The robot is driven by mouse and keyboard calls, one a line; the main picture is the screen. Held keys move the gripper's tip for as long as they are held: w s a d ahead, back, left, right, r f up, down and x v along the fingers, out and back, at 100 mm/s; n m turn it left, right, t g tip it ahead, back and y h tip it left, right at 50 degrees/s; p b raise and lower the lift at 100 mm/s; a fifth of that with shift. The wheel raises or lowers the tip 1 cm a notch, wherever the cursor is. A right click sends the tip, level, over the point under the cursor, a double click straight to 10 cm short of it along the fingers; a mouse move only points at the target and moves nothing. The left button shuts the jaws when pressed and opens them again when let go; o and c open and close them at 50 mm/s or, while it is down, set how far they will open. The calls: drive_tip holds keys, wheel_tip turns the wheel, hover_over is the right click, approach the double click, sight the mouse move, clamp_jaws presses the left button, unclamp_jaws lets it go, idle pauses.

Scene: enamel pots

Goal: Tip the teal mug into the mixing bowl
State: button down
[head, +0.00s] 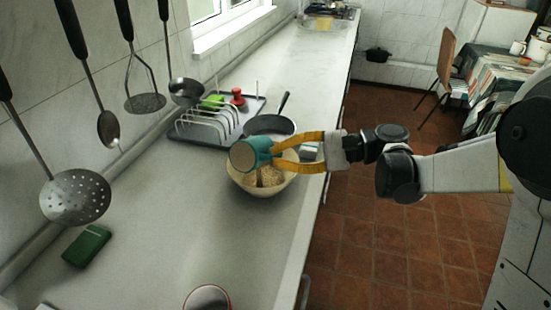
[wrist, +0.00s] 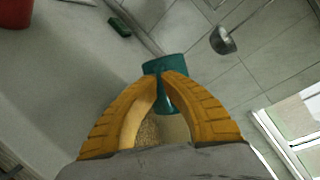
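The cream mixing bowl (head: 241,184) stands upright on the counter under the mug and fingers. Tan grainy contents show in it, and also between the fingers in the wrist view.
A frying pan (head: 267,125) sits just behind the bowl. A grey tray with a white rack (head: 207,124) stands at the back left. A green block (head: 87,246) and a red-rimmed vessel (head: 207,298) are nearer. Utensils hang on the left wall. The counter left of the bowl is clear.

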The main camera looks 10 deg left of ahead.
drive_tip(key=shift+w+d+r+m+y, duration=0.1)
drive_tip(key=shift+w+r+m+y, duration=0.2)
drive_tip(key=shift+m, duration=0.25)
drive_tip(key=shift+w+d+r+m+y, duration=0.1)
drive_tip(key=shift+w+m+y, duration=0.1)
drive_tip(key=shift+w+m, duration=0.3)
drive_tip(key=shift+s, duration=0.1)
drive_tip(key=r+n+h+p, duration=0.1)
drive_tip(key=n+p, duration=0.1)
drive_tip(key=shift+p, duration=0.3)
drive_tip(key=shift+r+n+t+h+p, duration=0.2)
drive_tip(key=shift+n+t+h+p, duration=0.25)
drive_tip(key=shift+n+p, duration=0.35)
drive_tip(key=shift+f, duration=0.1)
